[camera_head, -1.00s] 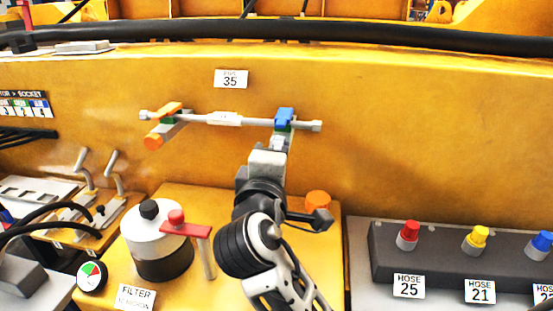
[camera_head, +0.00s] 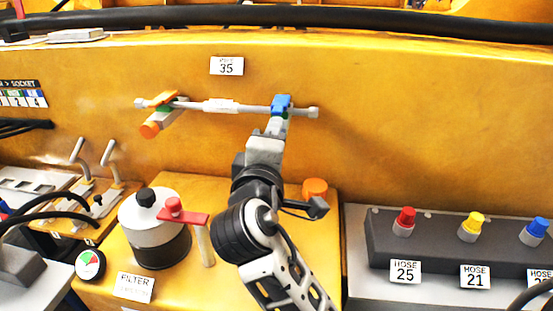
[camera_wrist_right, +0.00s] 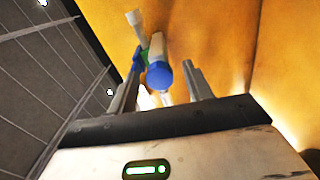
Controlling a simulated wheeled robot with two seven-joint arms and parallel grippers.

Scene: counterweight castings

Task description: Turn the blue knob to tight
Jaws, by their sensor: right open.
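The blue knob (camera_wrist_right: 158,75) shows as a round blue end on a grey-white body in the right wrist view. It lies between the lines of my right gripper's two fingers (camera_wrist_right: 162,88), which stand apart. I cannot tell whether either finger touches it. A blue lever (camera_head: 281,104) sits above it at the right end of a grey pipe (camera_head: 240,107) in the head view. There my right gripper (camera_head: 274,127) is just below the blue lever and hides the knob. My left gripper is not in view.
Below stand a filter canister (camera_head: 160,235), a red-handled valve (camera_head: 184,217) and an orange cap (camera_head: 315,188). A dark block (camera_head: 440,243) with coloured caps is at right.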

